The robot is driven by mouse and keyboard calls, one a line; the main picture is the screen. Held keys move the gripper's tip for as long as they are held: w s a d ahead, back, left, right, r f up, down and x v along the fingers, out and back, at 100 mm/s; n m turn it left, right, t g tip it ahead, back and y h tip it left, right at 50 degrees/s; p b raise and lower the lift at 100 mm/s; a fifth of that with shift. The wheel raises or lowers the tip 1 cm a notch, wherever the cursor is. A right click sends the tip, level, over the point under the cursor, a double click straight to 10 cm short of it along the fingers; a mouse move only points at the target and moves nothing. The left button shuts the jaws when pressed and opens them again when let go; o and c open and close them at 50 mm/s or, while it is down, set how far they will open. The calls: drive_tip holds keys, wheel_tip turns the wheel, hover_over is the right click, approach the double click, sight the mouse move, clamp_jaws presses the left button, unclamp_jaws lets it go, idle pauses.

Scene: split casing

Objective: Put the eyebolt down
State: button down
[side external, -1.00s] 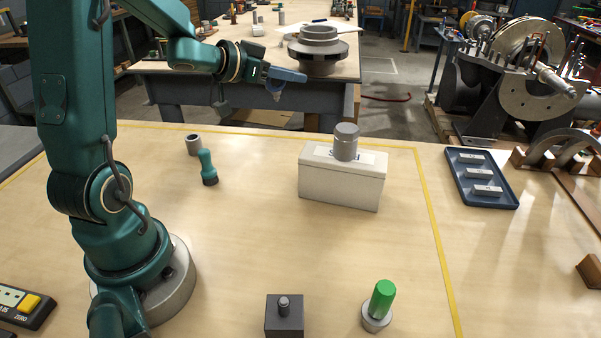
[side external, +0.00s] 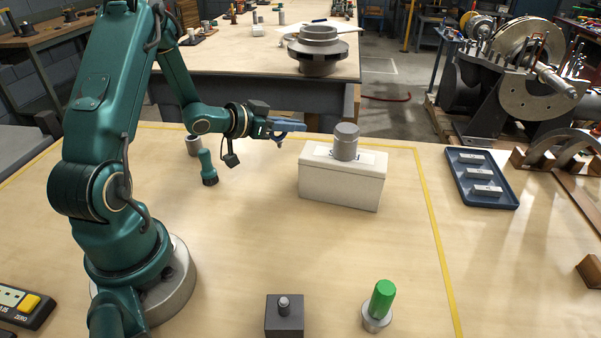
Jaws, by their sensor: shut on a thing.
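My gripper (side external: 290,127) has blue fingers and is raised above the table, left of the white box. It is shut on the eyebolt (side external: 280,140), which shows only as a small dark shape below the fingers. Much of the eyebolt is hidden by the fingers, and its details are too small to tell. The held piece is clear of the tabletop.
A white box (side external: 335,187) with a grey cylinder (side external: 346,142) on top stands to the gripper's right. A blue tray (side external: 501,197) sits right.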

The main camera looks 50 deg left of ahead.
sight(280, 141)
drive_tip(key=shift+f, duration=2.2)
drive_tip(key=shift+f, duration=0.15)
drive_tip(key=c, duration=0.9)
unclamp_jaws()
drive_tip(key=shift+s+a+r, duration=0.1)
drive_tip(key=shift+s+r, duration=0.15)
drive_tip(key=shift+v, duration=3.45)
